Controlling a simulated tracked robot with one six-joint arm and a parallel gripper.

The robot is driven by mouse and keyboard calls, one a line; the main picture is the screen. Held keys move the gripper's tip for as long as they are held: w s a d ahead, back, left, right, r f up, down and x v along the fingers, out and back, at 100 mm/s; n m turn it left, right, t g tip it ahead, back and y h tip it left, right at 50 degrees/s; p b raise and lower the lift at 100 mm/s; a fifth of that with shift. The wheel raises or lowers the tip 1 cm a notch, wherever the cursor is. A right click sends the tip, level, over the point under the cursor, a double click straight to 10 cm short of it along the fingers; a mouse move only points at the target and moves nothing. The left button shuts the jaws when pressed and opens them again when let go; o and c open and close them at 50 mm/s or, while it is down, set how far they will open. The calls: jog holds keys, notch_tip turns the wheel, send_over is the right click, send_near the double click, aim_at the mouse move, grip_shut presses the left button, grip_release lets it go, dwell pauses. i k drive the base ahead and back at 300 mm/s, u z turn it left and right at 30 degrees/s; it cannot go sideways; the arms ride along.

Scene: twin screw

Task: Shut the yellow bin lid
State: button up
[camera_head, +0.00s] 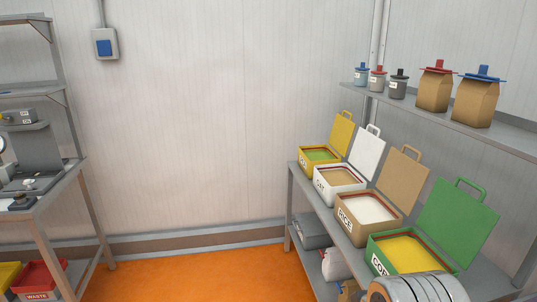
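The yellow bin (304,163) stands at the far left end of the row of bins on the right-hand shelf. Its yellow lid (341,134) is open and stands up behind the bin, leaning back, with a handle loop at its top. The inside of the bin shows a green-yellow fill. My gripper is not in view. A grey, ribbed rounded part with orange at the bottom right looks like part of my arm. It is well away from the yellow bin and overlaps the front of the green bin.
White (335,191), tan (355,224) and green (390,262) bins stand beside it, lids open. An upper shelf (450,127) holds jars and brown bags (434,93). A workbench (45,203) with a red waste bin (38,282) below is left. Orange floor (190,275) is clear between.

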aim_at(343, 129)
jog(key=u, duration=0.45)
jog(key=i, duration=2.1)
jog(key=z, duration=0.45)
jog(key=i, duration=1.25)
jog(key=z, duration=0.4)
